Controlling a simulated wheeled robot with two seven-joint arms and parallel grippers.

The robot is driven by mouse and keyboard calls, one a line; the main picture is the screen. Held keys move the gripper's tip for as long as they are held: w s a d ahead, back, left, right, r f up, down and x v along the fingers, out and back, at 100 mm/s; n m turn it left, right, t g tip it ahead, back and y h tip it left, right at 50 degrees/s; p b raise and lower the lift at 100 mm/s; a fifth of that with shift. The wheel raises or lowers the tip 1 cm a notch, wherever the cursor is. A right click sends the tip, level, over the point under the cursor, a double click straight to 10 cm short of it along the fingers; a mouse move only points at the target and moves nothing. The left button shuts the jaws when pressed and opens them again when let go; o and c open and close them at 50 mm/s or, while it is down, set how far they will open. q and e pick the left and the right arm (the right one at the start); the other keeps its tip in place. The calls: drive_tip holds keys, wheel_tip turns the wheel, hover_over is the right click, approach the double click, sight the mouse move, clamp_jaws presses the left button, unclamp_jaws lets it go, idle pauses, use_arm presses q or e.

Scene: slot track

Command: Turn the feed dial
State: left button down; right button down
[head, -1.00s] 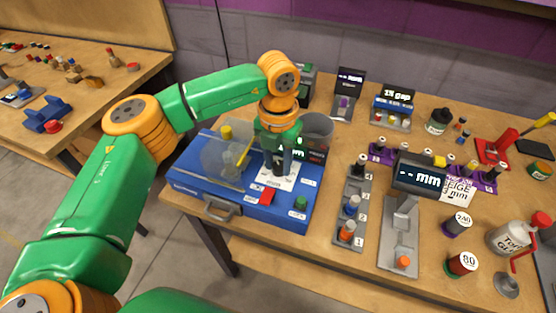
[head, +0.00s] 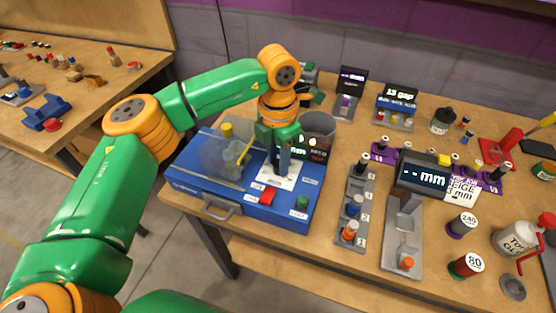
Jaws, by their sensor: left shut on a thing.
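The blue machine (head: 190,184) sits at the table's front left, with a white dial plate (head: 272,181) on its top. My left gripper (head: 283,167) points down over this plate, its dark fingers shut at the feed dial's place. The fingers and wrist hide the dial itself, so its angle cannot be read. A small lit display (head: 302,144) behind the fingers is partly covered. A red button (head: 267,197) and a green knob (head: 302,202) are on the machine's front part. My right gripper is out of view.
A clear guard (head: 215,158) with a yellow lever stands left of my gripper. A grey bin (head: 319,128) is close behind. To the right are a grey peg rail (head: 352,208), a gauge with a "-- mm" screen (head: 422,176) and several labelled spools and bottles.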

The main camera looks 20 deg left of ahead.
use_arm(q)
drive_tip(key=shift+w+m, duration=0.1)
drive_tip(key=shift+m, duration=0.9)
drive_tip(key=c, duration=0.5)
unclamp_jaws()
wheel_tip(320, 180, up, 7)
drive_tip(key=shift+d+r+b, duration=0.1)
drive_tip(key=shift+b, duration=0.35)
